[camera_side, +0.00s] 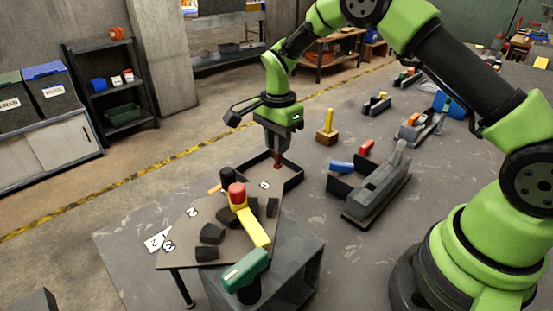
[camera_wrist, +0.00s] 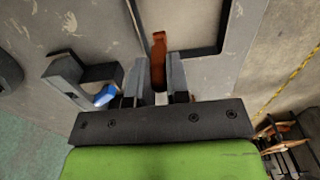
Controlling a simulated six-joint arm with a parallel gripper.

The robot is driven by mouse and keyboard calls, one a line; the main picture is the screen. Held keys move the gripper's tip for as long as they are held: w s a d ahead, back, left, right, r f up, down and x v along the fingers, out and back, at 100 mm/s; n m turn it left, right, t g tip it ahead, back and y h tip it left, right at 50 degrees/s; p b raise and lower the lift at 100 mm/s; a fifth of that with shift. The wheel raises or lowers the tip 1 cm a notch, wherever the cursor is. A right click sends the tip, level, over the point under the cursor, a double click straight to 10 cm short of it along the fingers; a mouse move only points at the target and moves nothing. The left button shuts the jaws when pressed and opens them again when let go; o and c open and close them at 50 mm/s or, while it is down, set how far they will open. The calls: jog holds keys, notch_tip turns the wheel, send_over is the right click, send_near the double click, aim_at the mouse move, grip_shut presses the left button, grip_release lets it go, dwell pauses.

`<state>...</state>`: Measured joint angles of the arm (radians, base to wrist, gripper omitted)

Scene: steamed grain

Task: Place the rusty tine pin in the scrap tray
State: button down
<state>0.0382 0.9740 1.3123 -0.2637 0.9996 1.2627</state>
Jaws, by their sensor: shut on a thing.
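My gripper (camera_side: 278,150) is shut on the rusty tine pin (camera_side: 278,159), a reddish-brown piece pointing down from the jaws. In the wrist view the pin (camera_wrist: 158,52) sticks out between the two grey fingers (camera_wrist: 159,78). The scrap tray, a shallow dark-rimmed square (camera_side: 294,181), lies right below the gripper in the side view. The pin overlaps the tray's far corner there; in the wrist view it overlaps a corner of the tray rim (camera_wrist: 205,52). I cannot tell how high the pin is above the tray floor.
A dial board (camera_side: 180,256) with dark blocks, number labels and a red-topped yellow lever (camera_side: 251,226) stands in front of the tray. A grey fixture (camera_side: 375,190) with a blue part (camera_side: 342,166) stands to the right. A wooden block with a yellow peg (camera_side: 327,132) is behind.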

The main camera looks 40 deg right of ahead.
aim_at(278, 158)
jog(key=shift+f, duration=2.05)
jog(key=shift+f, duration=0.1)
jog(key=c, duration=1.1)
grip_release()
